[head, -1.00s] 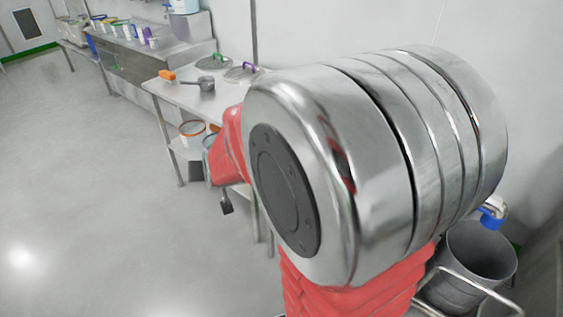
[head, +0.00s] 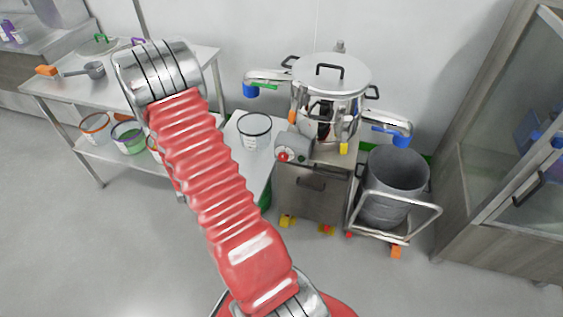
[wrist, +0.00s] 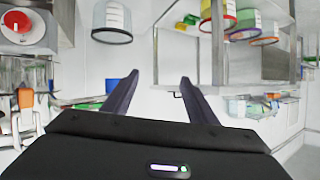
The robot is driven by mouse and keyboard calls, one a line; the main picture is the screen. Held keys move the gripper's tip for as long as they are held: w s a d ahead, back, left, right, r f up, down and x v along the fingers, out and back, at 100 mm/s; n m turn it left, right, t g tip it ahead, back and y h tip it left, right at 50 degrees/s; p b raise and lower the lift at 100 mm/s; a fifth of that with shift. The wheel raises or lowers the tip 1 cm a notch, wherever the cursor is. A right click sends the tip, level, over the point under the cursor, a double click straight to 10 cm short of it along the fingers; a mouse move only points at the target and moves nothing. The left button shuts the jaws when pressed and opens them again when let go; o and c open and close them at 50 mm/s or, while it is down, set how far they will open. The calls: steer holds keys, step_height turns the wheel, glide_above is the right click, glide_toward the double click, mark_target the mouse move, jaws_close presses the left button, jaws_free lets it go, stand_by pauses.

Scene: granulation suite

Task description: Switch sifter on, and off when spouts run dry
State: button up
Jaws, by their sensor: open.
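The sifter (head: 328,95), a round steel drum with a handled lid, stands on a steel cabinet in the head view. Its left spout (head: 268,77) and right spout (head: 390,124) end in blue sleeves; I cannot tell whether anything flows from them. A grey control box (head: 296,145) on its front left carries a red knob (head: 284,156). The wrist view shows a red knob (wrist: 17,20) on a light box at the upper left. My gripper (wrist: 160,76) is open and empty, apart from the knob. The head view does not show my gripper.
A dark-rimmed tub (head: 255,131) stands on a table left of the sifter. A grey bin (head: 394,186) on a wheeled frame stands below the right spout. A steel bench (head: 130,75) is at left, a glazed cabinet (head: 510,150) at right. Floor in front is clear.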

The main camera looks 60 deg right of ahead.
steer(key=s+d+f+m+g+h, duration=0.2)
steer(key=s+d+f+g+h, duration=0.15)
steer(key=s+d+f, duration=0.4)
steer(key=g+h, duration=0.2)
steer(key=h, duration=0.2)
glide_toward(283, 159)
steer(key=s+a, duration=0.1)
steer(key=a, duration=0.4)
steer(key=shift+r+t, duration=0.2)
steer(key=shift+t, duration=0.05)
steer(key=d, duration=0.4)
steer(key=w+d, duration=0.1)
steer(key=d, duration=0.4)
steer(key=w+d, duration=0.1)
steer(key=d, duration=0.3)
steer(key=shift+w+d, duration=0.1)
steer(key=shift+d, duration=0.2)
steer(key=shift+c, duration=0.3)
steer(key=c, duration=0.9)
steer(key=shift+a, duration=0.15)
steer(key=shift+c, duration=0.5)
